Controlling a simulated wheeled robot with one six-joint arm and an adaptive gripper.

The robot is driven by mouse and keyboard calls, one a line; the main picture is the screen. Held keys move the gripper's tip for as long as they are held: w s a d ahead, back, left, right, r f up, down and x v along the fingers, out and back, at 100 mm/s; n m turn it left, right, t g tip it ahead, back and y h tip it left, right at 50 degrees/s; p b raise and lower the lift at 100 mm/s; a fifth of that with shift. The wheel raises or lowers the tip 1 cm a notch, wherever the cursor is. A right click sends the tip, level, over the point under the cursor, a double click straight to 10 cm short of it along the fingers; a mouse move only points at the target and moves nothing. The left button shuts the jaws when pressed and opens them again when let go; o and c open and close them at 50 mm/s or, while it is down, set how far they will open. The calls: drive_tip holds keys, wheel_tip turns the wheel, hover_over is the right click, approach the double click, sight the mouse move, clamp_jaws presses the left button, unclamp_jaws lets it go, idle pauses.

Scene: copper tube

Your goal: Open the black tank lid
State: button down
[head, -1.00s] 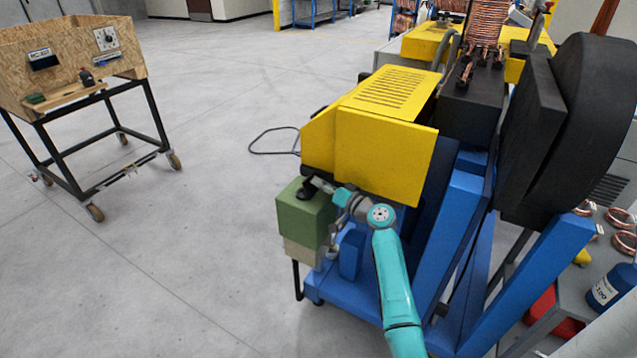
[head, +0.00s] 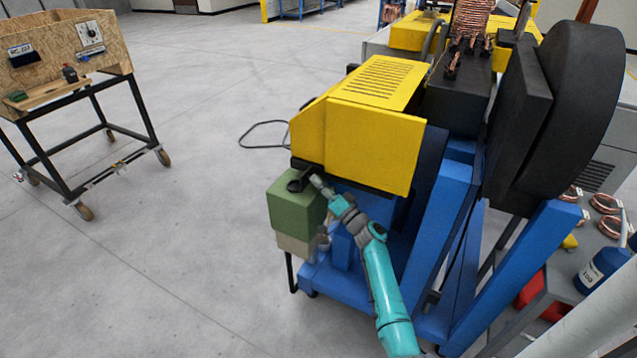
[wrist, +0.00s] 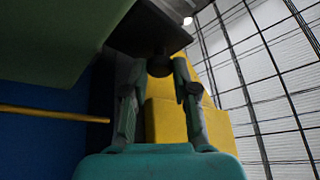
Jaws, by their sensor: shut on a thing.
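The green tank (head: 290,212) stands at the left end of the blue machine frame, below the yellow cover. On its top a dark round rim (head: 296,185) shows, and it looks like an open mouth. My gripper (head: 317,181) is just right of this rim, under the cover's lower edge. In the wrist view, both fingers of my gripper (wrist: 158,72) close on the knob of the black lid (wrist: 148,32), whose wide dark body lies beyond the fingertips. The lid's exact tilt, and whether it touches the tank, I cannot tell.
The yellow cover (head: 375,135) sits close above my gripper. The blue frame (head: 440,220) stands right of my arm. A black cable (head: 265,133) lies on the floor behind the tank. A wooden-topped cart (head: 70,85) is far left, with clear floor between.

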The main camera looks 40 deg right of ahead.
drive_tip(key=shift+f, duration=0.1)
drive_tip(key=c, duration=0.9)
unclamp_jaws()
drive_tip(key=v, duration=1.2)
drive_tip(key=shift+a+f, duration=0.1)
